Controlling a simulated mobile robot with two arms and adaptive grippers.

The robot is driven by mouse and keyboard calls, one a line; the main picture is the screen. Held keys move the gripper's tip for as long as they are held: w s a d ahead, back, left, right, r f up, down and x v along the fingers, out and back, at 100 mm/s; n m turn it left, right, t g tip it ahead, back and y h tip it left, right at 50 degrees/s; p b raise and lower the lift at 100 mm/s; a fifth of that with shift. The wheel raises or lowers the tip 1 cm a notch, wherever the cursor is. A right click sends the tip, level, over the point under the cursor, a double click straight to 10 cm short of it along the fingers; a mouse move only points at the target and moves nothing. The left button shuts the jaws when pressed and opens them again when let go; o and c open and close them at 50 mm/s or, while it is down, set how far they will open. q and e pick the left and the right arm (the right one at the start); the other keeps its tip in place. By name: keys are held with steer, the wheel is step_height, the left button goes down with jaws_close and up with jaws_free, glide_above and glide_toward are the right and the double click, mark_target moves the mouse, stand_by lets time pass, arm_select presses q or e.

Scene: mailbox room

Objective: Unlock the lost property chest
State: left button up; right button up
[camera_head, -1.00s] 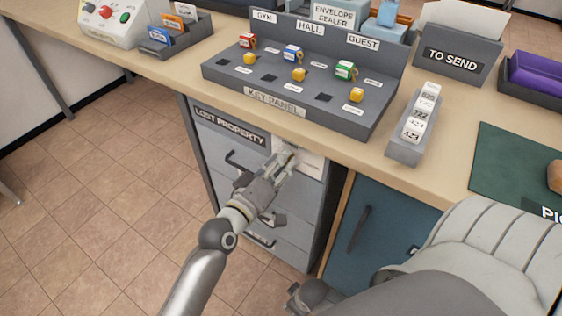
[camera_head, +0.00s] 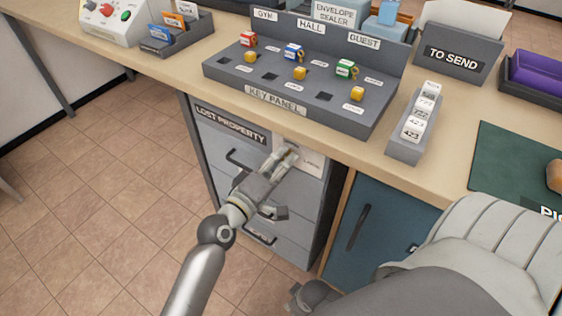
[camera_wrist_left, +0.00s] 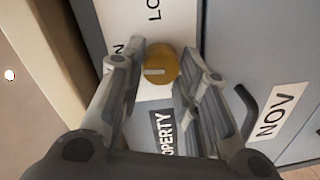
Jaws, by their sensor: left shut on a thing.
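The lost property chest (camera_head: 216,160) is a grey drawer cabinet under the counter, with a label and a white plate (camera_head: 313,162) at its top right. My left gripper (camera_head: 286,154) is at this plate. In the left wrist view, its fingers (camera_wrist_left: 160,78) are shut on a round yellow knob (camera_wrist_left: 161,62) with a pale line across its face. White lettering plate surrounds the knob, its words only partly readable. In the head view the gripper hides the knob. A dark part of my right gripper (camera_head: 308,297) shows at the bottom; its fingers are unclear.
The key panel (camera_head: 275,103) stands on the counter above, with red, blue and green tagged pieces and several yellow knobs. A rack of white number tags (camera_head: 405,148) is beside it. A blue cabinet door (camera_head: 378,220) adjoins the chest. Floor at left is clear.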

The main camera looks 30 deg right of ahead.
arm_select(q)
steer(key=o, duration=1)
steer(key=v, duration=1.2)
steer(key=shift+f, duration=0.1)
